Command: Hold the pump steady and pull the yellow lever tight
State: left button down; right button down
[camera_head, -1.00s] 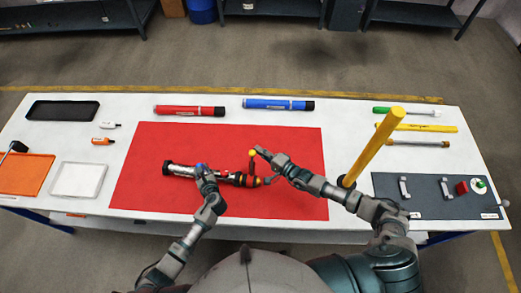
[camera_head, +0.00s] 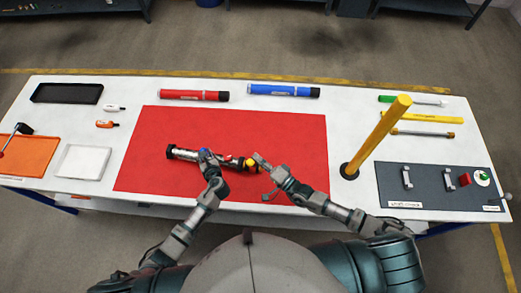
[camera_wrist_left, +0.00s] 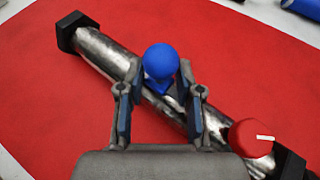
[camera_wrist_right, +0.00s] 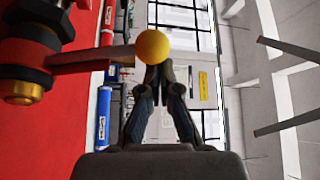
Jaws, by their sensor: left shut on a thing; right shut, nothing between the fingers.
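The pump (camera_head: 185,154) lies on the red mat, with a dark and silver body. The left wrist view shows its silver tube (camera_wrist_left: 112,58), a blue ball knob (camera_wrist_left: 161,61) and a red knob (camera_wrist_left: 251,138). My left gripper (camera_head: 206,157) is shut on the pump at the blue knob (camera_wrist_left: 158,88). The yellow lever ball (camera_head: 250,162) is near the pump's right end. In the right wrist view the ball (camera_wrist_right: 152,47) tips an arm (camera_wrist_right: 92,59) from the pump. My right gripper (camera_wrist_right: 165,80) is shut and empty, close beside the ball; contact is unclear.
The red mat (camera_head: 290,140) is mostly bare. A tall yellow post (camera_head: 378,138) stands right of it, near a grey panel (camera_head: 435,195). Red (camera_head: 194,95) and blue (camera_head: 284,91) tubes lie behind. A white tray (camera_head: 82,162) is at the left.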

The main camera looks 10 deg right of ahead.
pick_arm(q)
jog(key=shift+f, duration=0.1)
pick_arm(e)
jog(key=shift+s+a+f, duration=0.2)
jog(key=shift+s, duration=0.3)
jog(key=shift+s+a+f, duration=0.15)
jog(key=shift+s, duration=0.35)
jog(key=shift+s+a+f, duration=0.2)
jog(key=shift+s, duration=0.3)
jog(key=s+d, duration=0.3)
jog(key=d, duration=0.5)
jog(key=shift+s+d+f, duration=0.35)
jog(key=shift+d+f, duration=0.05)
jog(key=shift+f, duration=0.05)
